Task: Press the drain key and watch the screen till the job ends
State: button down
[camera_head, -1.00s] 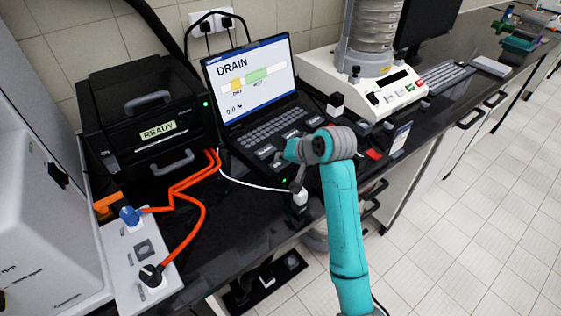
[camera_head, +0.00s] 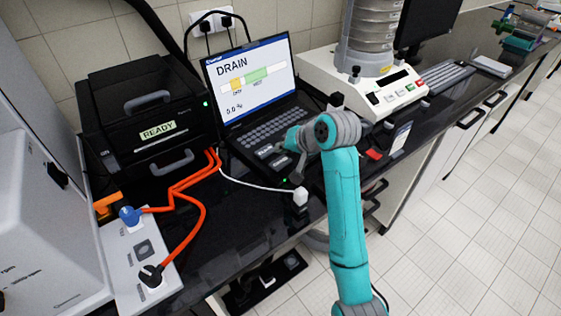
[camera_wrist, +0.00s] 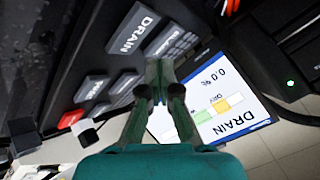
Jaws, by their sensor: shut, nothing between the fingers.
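The laptop-like console has a lit screen (camera_head: 251,81) reading DRAIN, with a bar of yellow DRY and green WET zones and 0.0 %. The screen also shows upside down in the wrist view (camera_wrist: 215,108). A grey key marked DRAIN (camera_wrist: 134,34) is in the wrist view's upper left. More grey keys (camera_wrist: 91,89) lie below it. My gripper (camera_wrist: 160,70) is shut and empty, its tips over the console's keyboard side, below and right of the DRAIN key in the wrist view. I cannot tell its height. In the head view, my wrist partly hides the front keys.
A black box reading READY (camera_head: 158,131) stands left of the console, with orange cables (camera_head: 197,190) running to a socket panel (camera_head: 120,262). A sieve shaker (camera_head: 381,92) stands to the right.

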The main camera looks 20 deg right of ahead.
jog(key=shift+r, duration=1.25)
